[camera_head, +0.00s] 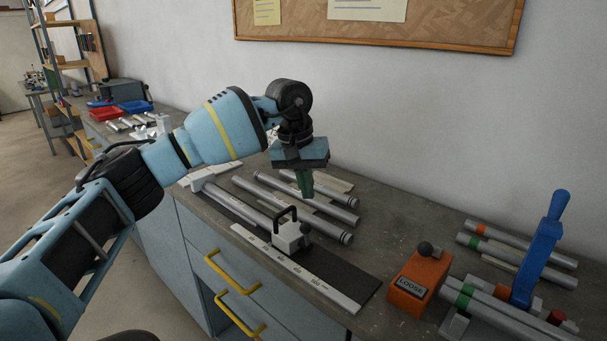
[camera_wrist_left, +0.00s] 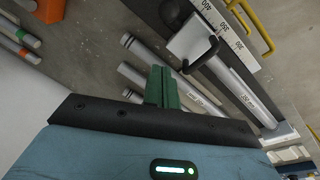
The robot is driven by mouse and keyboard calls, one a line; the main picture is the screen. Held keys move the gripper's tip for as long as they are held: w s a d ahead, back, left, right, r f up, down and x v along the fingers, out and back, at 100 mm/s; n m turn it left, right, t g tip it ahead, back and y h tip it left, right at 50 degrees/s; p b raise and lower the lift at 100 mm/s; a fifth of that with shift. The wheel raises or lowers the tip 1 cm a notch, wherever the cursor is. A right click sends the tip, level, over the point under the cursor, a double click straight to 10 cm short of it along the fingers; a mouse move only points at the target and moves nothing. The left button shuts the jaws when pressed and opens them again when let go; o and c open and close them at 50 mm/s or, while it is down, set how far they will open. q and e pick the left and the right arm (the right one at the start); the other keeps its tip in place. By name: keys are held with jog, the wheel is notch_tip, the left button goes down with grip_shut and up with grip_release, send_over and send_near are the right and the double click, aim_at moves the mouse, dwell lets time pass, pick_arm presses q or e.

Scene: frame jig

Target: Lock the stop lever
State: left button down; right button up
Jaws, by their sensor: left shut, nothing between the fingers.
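In the left wrist view the handle (camera_wrist_left: 207,57) and a black round knob (camera_wrist_left: 173,12) show near the ruler numbers.
Metal tubes (camera_head: 295,201) lie behind the stop block. A blue upright lever (camera_head: 538,252) and tubes with coloured bands stand at the right. Yellow drawer handles (camera_head: 232,271) stick out in front. Red (camera_head: 106,114) and blue bins are at the far left.

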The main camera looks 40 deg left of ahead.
pick_arm(q)
jog(key=f, duration=0.1)
jog(key=s+d+f, duration=0.1)
jog(key=f, duration=0.1)
jog(key=s+f+p, duration=0.1)
jog(key=f, duration=0.1)
jog(key=shift+d, duration=0.35)
jog(key=shift+s+d+f, duration=0.2)
jog(key=shift+s+f, duration=0.05)
jog(key=shift+s, duration=0.2)
pick_arm(e)
jog(key=shift+w+r, duration=0.55)
jog(key=shift+r, duration=0.25)
jog(key=shift+s+f, duration=0.1)
jog(key=shift+s, duration=0.25)
